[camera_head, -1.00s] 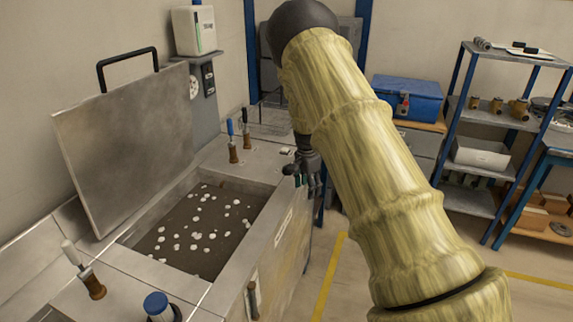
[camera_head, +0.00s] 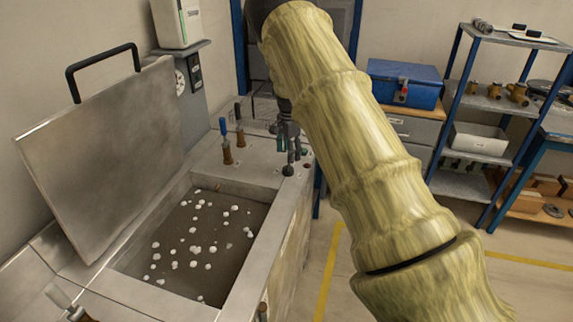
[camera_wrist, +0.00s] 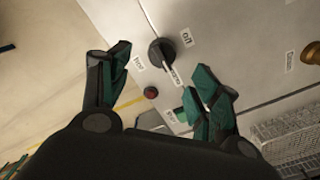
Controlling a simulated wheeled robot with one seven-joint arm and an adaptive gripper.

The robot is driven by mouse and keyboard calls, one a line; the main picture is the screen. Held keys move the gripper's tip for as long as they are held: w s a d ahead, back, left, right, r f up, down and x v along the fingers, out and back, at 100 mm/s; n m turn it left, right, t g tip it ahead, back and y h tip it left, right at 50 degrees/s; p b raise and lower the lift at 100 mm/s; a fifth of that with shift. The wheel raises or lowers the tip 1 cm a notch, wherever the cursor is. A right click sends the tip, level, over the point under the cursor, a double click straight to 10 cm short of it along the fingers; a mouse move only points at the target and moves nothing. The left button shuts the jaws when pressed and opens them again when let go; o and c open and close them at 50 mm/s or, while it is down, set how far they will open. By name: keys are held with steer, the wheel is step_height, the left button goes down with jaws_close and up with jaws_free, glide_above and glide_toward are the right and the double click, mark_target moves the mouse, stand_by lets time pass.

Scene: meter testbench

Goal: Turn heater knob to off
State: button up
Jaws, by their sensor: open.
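In the wrist view the black round heater knob (camera_wrist: 161,52) sits on the pale metal panel, with small white labels around it. Its narrow grip appears to point down and right, toward one label; the lettering is too small to read surely. My gripper (camera_wrist: 161,60) is open, its green-padded fingers on either side of the knob in the picture, with no clear contact. In the head view my gripper (camera_head: 288,148) points down over the bench's far right corner. A dark round shape just below the fingers may be the knob; I cannot tell surely.
A red button (camera_wrist: 151,92) sits near the knob. In the head view the bath (camera_head: 196,240) holds scattered white balls, its lid (camera_head: 105,155) raised. Blue and black handled tools (camera_head: 226,145) stand beside it. A wire rack (camera_wrist: 290,140) is at the wrist view's lower right.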

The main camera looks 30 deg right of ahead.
mark_target(288, 165)
steer(key=f, duration=0.2)
steer(key=f+p, duration=0.1)
steer(key=w+f, duration=0.1)
steer(key=f, duration=0.1)
steer(key=shift+f, duration=0.3)
steer(key=shift+s+f+p, duration=0.35)
steer(key=shift+f+p, duration=0.1)
steer(key=shift+f, duration=0.1)
steer(key=shift+w+f, duration=0.15)
steer(key=shift+f, duration=0.45)
steer(key=shift+r, duration=0.15)
steer(key=shift+c, duration=0.9)
steer(key=c, duration=0.9)
